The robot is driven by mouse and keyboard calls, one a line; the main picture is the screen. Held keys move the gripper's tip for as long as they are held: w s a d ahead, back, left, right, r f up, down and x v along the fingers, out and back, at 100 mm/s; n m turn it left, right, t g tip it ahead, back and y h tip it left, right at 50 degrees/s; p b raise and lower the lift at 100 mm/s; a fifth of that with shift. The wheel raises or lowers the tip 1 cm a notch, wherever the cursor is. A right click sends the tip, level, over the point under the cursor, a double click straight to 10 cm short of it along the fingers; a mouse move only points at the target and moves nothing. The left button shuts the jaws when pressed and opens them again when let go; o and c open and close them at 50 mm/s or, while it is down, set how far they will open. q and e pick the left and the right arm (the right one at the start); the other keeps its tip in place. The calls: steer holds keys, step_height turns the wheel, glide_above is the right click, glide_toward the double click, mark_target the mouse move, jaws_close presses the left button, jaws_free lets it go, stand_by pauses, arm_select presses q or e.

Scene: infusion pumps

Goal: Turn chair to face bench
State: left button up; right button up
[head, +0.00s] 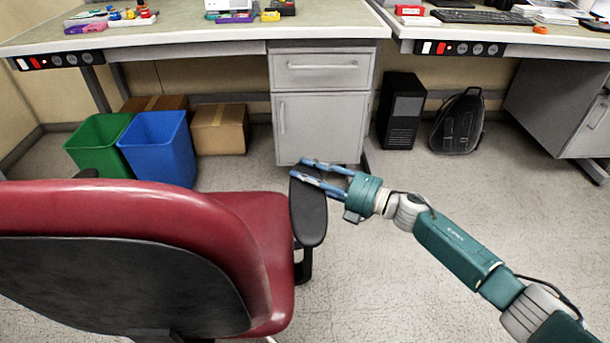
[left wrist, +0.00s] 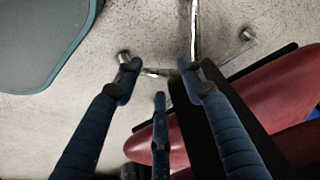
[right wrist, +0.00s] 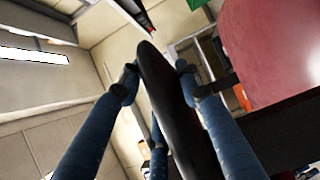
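The red chair (head: 255,225) with a black back shell (head: 110,285) stands at the lower left of the head view. Its back is toward me and its seat extends toward the bench (head: 190,38). My right gripper (head: 299,168) is at the front end of the chair's right armrest (head: 310,212). In the right wrist view the black armrest (right wrist: 165,95) lies between its spread fingers; firm contact cannot be told. My left gripper (left wrist: 160,78) is outside the head view. Its fingers are apart with floor between the tips, beside the red chair part (left wrist: 270,95).
A green bin (head: 98,145), a blue bin (head: 160,148) and cardboard boxes (head: 220,130) stand under the bench, left of a grey cabinet (head: 320,125). A black computer tower (head: 402,110) and backpack (head: 458,122) are right of it. Floor at right is clear.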

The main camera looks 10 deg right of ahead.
steer(key=o, duration=0.4)
steer(key=shift+a, duration=0.15)
steer(key=shift+c, duration=0.2)
steer(key=v, duration=1.2)
